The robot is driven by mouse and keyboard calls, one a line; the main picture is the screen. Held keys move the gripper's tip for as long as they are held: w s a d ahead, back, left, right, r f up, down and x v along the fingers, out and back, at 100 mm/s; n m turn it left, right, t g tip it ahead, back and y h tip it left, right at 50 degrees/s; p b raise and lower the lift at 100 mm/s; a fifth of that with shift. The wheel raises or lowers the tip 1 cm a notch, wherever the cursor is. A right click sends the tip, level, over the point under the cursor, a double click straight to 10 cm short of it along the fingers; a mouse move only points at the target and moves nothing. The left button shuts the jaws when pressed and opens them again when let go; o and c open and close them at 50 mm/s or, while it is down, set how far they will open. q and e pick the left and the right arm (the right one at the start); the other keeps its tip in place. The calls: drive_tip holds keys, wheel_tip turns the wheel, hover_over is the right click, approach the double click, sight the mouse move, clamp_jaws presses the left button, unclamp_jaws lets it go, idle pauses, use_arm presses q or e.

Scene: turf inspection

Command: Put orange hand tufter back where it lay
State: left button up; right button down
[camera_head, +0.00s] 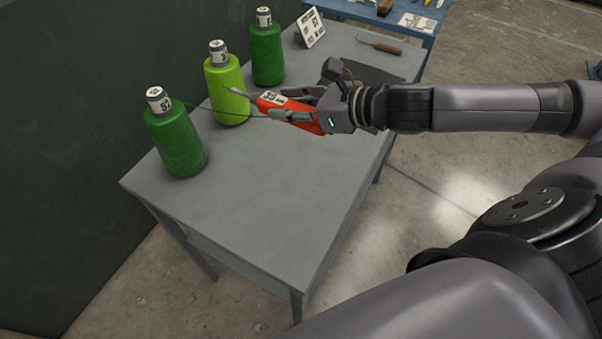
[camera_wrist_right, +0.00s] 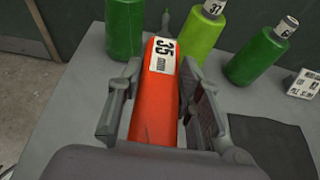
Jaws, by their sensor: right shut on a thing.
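The orange hand tufter (camera_head: 289,112) has a white label and a thin needle pointing left. My right gripper (camera_head: 278,104) is shut on it and holds it over the grey table (camera_head: 262,190), near the light green bottle. In the right wrist view the tufter (camera_wrist_right: 156,95) lies lengthwise between the two fingers (camera_wrist_right: 157,90), with its label reading 35. A dark mat (camera_head: 375,78) lies on the table behind the gripper, partly hidden by it; it also shows in the right wrist view (camera_wrist_right: 270,145). My left gripper is not in view.
Two dark green bottles (camera_head: 176,138) (camera_head: 267,54) and a light green bottle (camera_head: 227,88) stand along the table's wall side. A label card (camera_head: 311,28) and a wooden-handled hook tool (camera_head: 382,45) are at the far end. A blue table (camera_head: 350,10) stands beyond. The near tabletop is clear.

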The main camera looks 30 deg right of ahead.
drive_tip(key=b, duration=0.5)
hover_over(293, 178)
wheel_tip(293, 178, down, 15)
drive_tip(key=shift+f, duration=0.1)
drive_tip(key=shift+w+f, duration=0.1)
drive_tip(key=shift+f, duration=2.2)
drive_tip(key=shift+f+b, duration=0.15)
drive_tip(key=shift+b, duration=0.2)
drive_tip(key=c, duration=1.1)
unclamp_jaws()
